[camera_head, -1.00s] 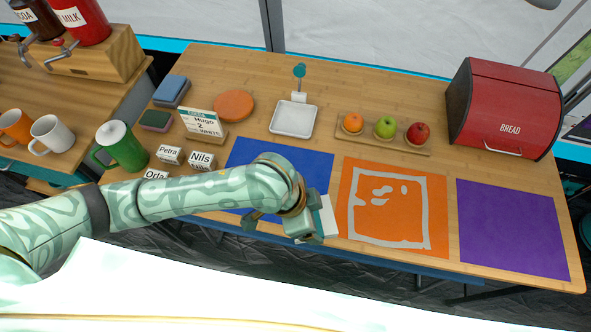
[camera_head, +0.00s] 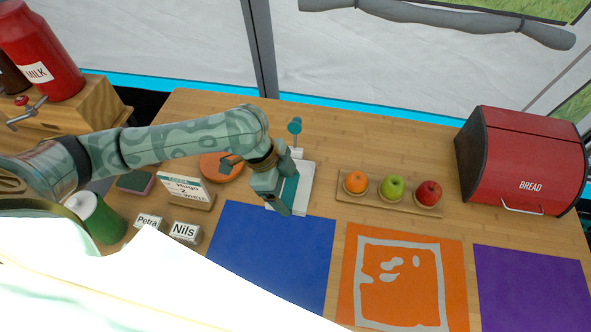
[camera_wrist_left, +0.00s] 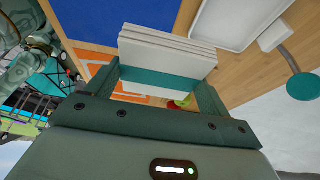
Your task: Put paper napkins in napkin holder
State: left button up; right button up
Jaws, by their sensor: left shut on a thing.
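My left gripper (camera_head: 280,192) is shut on a stack of white paper napkins (camera_wrist_left: 165,50) with a teal band around it. In the head view the stack is mostly behind the gripper. The napkin holder (camera_head: 306,172) is a white tray with a teal-knobbed arm, near the back of the table. My gripper overlaps its left front part in the head view. In the left wrist view the holder (camera_wrist_left: 238,18) shows to the upper right of the stack, with bare wood between them. I cannot tell the stack's height above the table. My right gripper is not in view.
A wooden board (camera_head: 388,197) with an orange and two apples stands right of the holder. A red bread box (camera_head: 525,160) is at far right. Name blocks, an orange disc (camera_head: 218,166) and a green mug (camera_head: 100,218) are left. Blue (camera_head: 270,260), orange and purple mats lie in front.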

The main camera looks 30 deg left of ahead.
pick_arm(q)
jog(key=w+a+f+b, duration=0.1)
jog(key=w+f+b, duration=0.1)
jog(key=w+f, duration=0.1)
jog(key=w+a+f+b, duration=0.2)
jog(key=w, duration=0.2)
jog(key=w+a+f+b, duration=0.2)
jog(key=w+f, duration=0.1)
jog(key=shift+w+a+f, duration=0.2)
jog(key=shift+f, duration=0.15)
jog(key=shift+w+a+f, duration=0.1)
jog(key=shift+w+f, duration=0.05)
notch_tip(320, 180, down, 4)
jog(key=b, duration=0.2)
jog(key=shift+w+a+b, duration=0.15)
jog(key=shift+b, duration=0.25)
jog(key=shift+r, duration=0.25)
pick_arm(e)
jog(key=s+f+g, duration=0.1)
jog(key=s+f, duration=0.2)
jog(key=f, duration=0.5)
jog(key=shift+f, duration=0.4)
pick_arm(q)
jog(key=shift+f, duration=0.1)
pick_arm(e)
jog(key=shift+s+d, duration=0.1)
pick_arm(q)
jog(key=o, duration=0.8)
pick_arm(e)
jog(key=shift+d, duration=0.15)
